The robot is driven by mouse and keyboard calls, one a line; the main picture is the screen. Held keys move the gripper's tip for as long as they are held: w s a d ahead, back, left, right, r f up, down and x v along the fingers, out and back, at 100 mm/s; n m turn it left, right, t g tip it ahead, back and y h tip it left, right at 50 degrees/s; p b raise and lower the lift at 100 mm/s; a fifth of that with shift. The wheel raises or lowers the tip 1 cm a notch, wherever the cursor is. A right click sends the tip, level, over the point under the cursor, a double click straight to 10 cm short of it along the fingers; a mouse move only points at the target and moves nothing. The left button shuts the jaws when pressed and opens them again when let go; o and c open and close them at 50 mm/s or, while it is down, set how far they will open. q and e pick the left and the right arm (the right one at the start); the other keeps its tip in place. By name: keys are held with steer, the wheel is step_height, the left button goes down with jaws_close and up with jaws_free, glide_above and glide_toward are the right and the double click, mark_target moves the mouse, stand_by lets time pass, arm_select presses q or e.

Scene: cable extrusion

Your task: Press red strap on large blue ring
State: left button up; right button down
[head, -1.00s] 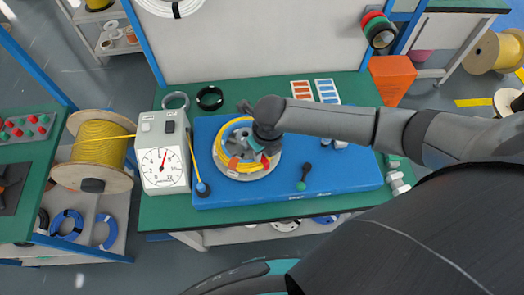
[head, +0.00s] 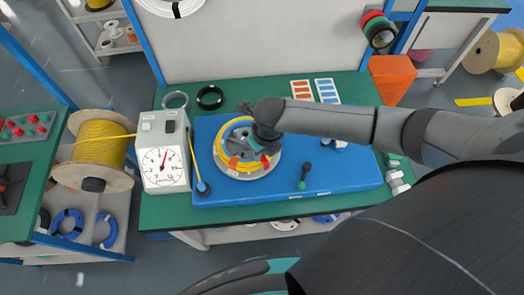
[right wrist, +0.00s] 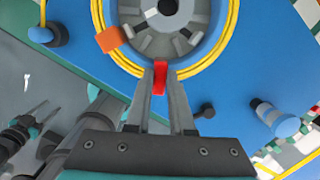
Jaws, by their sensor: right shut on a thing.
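The large blue ring (head: 237,123) lies on the blue board, with yellow cable wound around a grey hub. It also shows in the right wrist view (right wrist: 205,57). The red strap (right wrist: 159,81) is at the ring's near edge, across the yellow cable. My right gripper (right wrist: 160,68) is shut on the red strap, its fingers reaching down at the ring's rim. An orange strap (right wrist: 109,40) sits on the ring, left of the red one. Whether the red strap touches the ring is hidden by the fingers. My left gripper (right wrist: 42,115) seems to show at the lower left, its jaw state unclear.
The blue board (head: 340,185) covers much of the green bench. A white dial gauge (head: 163,160) stands left of the ring. A black-and-green plunger (head: 304,177) stands to its right. Black and grey rings (head: 210,98) lie behind.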

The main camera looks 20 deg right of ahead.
steer(key=shift+s+f, duration=0.1)
steer(key=shift+s, duration=0.05)
steer(key=c, duration=0.7)
jaws_free()
step_height(320, 180, up, 8)
steer(key=p, duration=0.8)
stand_by(0.3)
